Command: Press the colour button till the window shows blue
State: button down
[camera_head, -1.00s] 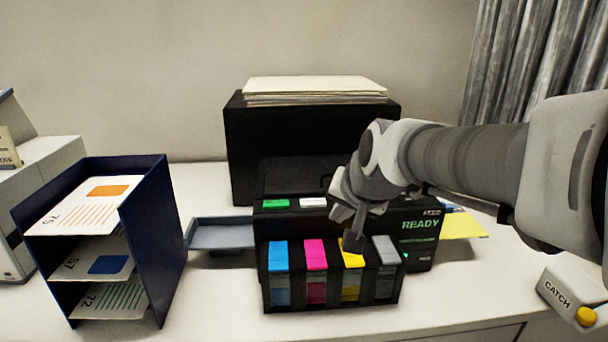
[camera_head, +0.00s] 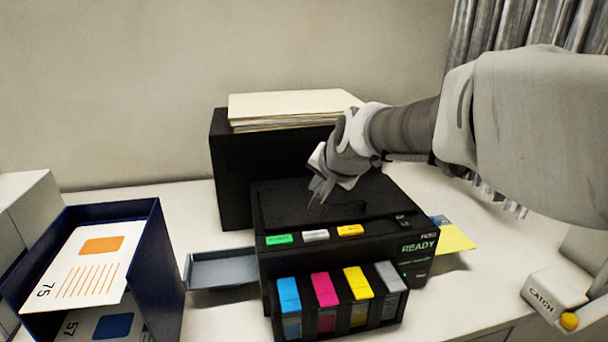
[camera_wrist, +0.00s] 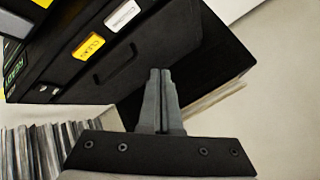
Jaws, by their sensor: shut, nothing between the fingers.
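A black printer (camera_head: 290,212) stands mid-table. Along its front top edge sit a green button (camera_head: 278,239), a white button (camera_head: 315,235) and a yellow button (camera_head: 350,230). The wrist view shows the white button (camera_wrist: 122,16) and the yellow button (camera_wrist: 88,47), which seems to read CLEAN; the white one's lettering is too small to read surely. The display window (camera_head: 418,247) shows READY in green; I see no blue in it. My gripper (camera_head: 316,198) is shut and empty, above the printer's lid behind the buttons. Its fingertips (camera_wrist: 163,75) appear apart from the buttons.
Several coloured ink tanks (camera_head: 325,289) stand at the printer's front. A grey tray (camera_head: 222,268) juts out left, beside a blue paper rack (camera_head: 160,262). Yellow paper (camera_head: 453,238) lies right. A CATCH box (camera_head: 550,290) is front right. Paper sheets (camera_head: 290,103) top a black box behind.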

dwell(0.3)
jog(key=b, duration=0.7)
send_near(313, 231)
jog(key=w+f, duration=0.1)
jog(key=w+a, duration=0.1)
jog(key=w, duration=0.1)
jog(key=w+f, duration=0.1)
jog(key=shift+w+a+f, duration=0.15)
jog(key=shift+w+f, duration=0.2)
jog(key=shift+f, duration=0.05)
dwell(1.1)
jog(key=shift+f+b, duration=0.4)
jog(key=shift+f+b, duration=0.45)
jog(key=shift+f, duration=0.05)
dwell(0.5)
dwell(0.3)
jog(key=shift+r+p, duration=0.65)
jog(key=shift+r, duration=0.25)
